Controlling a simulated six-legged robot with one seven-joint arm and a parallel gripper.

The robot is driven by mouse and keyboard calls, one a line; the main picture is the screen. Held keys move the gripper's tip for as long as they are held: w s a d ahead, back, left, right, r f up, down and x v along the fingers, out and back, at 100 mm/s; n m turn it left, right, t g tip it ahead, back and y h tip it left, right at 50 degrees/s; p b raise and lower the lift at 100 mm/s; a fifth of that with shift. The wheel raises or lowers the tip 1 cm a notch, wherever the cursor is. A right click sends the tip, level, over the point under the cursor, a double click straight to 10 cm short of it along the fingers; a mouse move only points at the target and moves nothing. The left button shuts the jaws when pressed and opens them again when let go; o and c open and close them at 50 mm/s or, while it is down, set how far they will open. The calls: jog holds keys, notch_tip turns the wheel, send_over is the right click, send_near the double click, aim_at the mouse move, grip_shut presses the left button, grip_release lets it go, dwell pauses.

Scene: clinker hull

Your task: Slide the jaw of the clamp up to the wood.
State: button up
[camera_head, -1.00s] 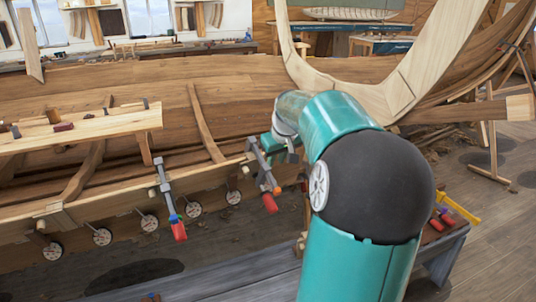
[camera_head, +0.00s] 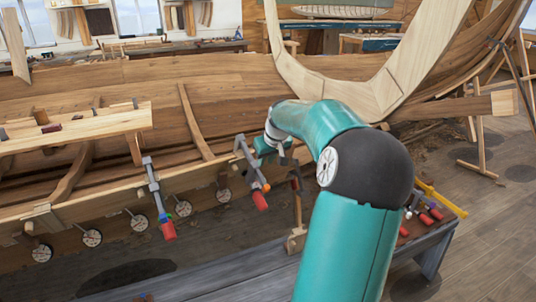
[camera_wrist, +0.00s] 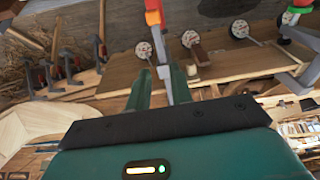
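The fingers stand apart, with a narrow gap visible on the left of the grey metal. Its contact with the right finger is unclear. The jaw's contact with the wood is hidden.
A second clamp (camera_head: 157,198) with a red handle hangs further left on the plank. Several round pale discs (camera_head: 139,223) line the hull below. A low bench (camera_head: 432,236) at the right holds more red-handled clamps. A curved wooden frame (camera_head: 375,97) rises behind my arm.

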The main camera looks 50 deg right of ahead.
aim_at(258, 171)
jog(key=shift+x, duration=4.55)
jog(key=shift+w+d+r, duration=0.25)
jog(key=shift+w+r, duration=0.05)
jog(key=shift+w, duration=0.3)
jog(key=shift+w+d+r, duration=0.2)
jog(key=shift+w+r, duration=0.15)
jog(key=shift+w, duration=0.25)
jog(key=shift+c, duration=0.4)
jog(key=shift+s+f, duration=0.1)
jog(key=shift+f, duration=0.05)
jog(key=shift+s+a+f, duration=0.2)
jog(key=shift+s, duration=0.2)
jog(key=shift+r, duration=0.1)
jog(key=shift+o, duration=1.2)
jog(key=shift+s+r, duration=0.1)
jog(key=shift+r, duration=0.05)
